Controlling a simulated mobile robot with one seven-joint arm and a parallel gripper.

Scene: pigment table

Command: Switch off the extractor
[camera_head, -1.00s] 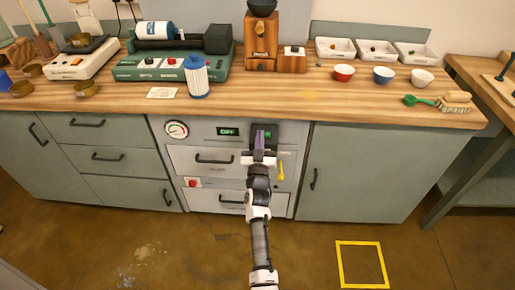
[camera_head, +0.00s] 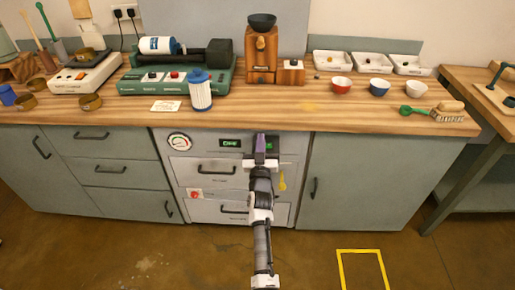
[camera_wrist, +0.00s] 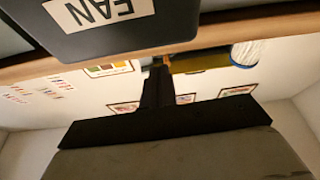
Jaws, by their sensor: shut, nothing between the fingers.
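The extractor panel (camera_head: 200,147) is a pale grey unit under the bench top, with a round gauge (camera_head: 180,142) and a small green-lit display (camera_head: 230,143) whose text I cannot read surely. A dark switch box (camera_head: 273,144) sits at its upper right. In the wrist view the box (camera_wrist: 110,30) fills the upper left, with an upside-down label reading FAN (camera_wrist: 98,10). My gripper (camera_head: 261,142) is shut and empty, right in front of the box and covering part of it. Its dark fingers show in the wrist view (camera_wrist: 158,80). I cannot tell whether they touch the box.
The bench top (camera_head: 300,115) overhangs just above my gripper. A red button (camera_head: 195,194) and a yellow handle (camera_head: 282,180) are lower on the unit. A blue-and-white filter cartridge (camera_head: 200,95) stands near the bench edge. The floor in front is clear apart from a yellow outline (camera_head: 362,252).

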